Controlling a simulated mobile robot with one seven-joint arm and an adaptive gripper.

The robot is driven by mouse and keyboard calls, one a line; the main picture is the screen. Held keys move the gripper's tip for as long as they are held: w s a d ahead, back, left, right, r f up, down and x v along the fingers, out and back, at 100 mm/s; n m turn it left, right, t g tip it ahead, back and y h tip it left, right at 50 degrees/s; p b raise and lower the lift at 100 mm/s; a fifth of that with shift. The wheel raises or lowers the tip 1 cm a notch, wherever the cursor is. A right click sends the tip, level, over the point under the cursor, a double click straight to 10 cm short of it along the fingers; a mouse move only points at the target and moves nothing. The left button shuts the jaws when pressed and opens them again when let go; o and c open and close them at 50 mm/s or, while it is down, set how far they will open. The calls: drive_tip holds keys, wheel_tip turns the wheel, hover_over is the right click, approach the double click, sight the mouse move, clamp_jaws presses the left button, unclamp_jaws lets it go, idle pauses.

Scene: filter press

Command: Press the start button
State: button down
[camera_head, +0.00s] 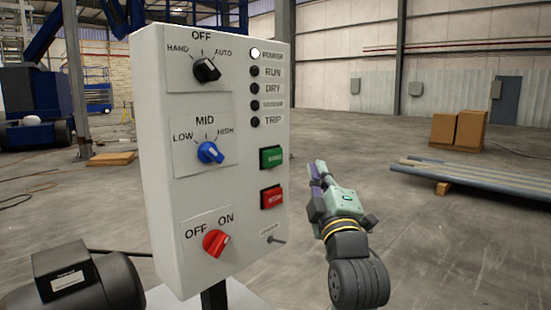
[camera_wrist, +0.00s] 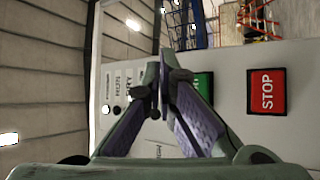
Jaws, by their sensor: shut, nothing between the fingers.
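The grey control box (camera_head: 165,260) stands upright with its front facing me. The green button (camera_head: 271,157) is on its right side, above the red stop button (camera_head: 271,197). My gripper (camera_head: 317,170) is shut and empty, to the right of the green button in the head view, with a visible gap in the picture. In the wrist view, the fingertips (camera_wrist: 163,80) meet in front of the panel and partly hide the green button (camera_wrist: 204,84). The red STOP button (camera_wrist: 267,91) is fully visible to the right. I cannot tell the exact distance to the panel.
The box also carries a black knob (camera_head: 207,69), a blue knob (camera_head: 210,152), a red OFF/ON knob (camera_head: 216,243) and a lit white POWER lamp (camera_head: 255,54). A small key switch (camera_head: 275,240) sticks out low right. Pipes (camera_head: 480,175) lie far right.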

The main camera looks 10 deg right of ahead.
sight(282, 154)
drive_tip(key=w+a+p, duration=0.1)
drive_tip(key=w+a, duration=0.3)
drive_tip(key=w, duration=0.2)
drive_tip(key=shift+w+a, duration=0.2)
drive_tip(key=shift+a, duration=0.1)
idle(1.3)
drive_tip(key=shift+w+a, duration=0.25)
drive_tip(key=shift+w, duration=0.1)
drive_tip(key=shift+w+a, duration=0.4)
drive_tip(key=shift+w, duration=0.1)
idle(1.0)
drive_tip(key=shift+s+d, duration=0.1)
drive_tip(key=shift+s, duration=0.05)
drive_tip(key=shift+s+d, duration=0.5)
drive_tip(key=shift+s, duration=0.2)
drive_tip(key=s+d, duration=0.1)
drive_tip(key=s, duration=0.1)
drive_tip(key=s+d+b, duration=0.1)
drive_tip(key=s+d, duration=0.1)
idle(0.4)
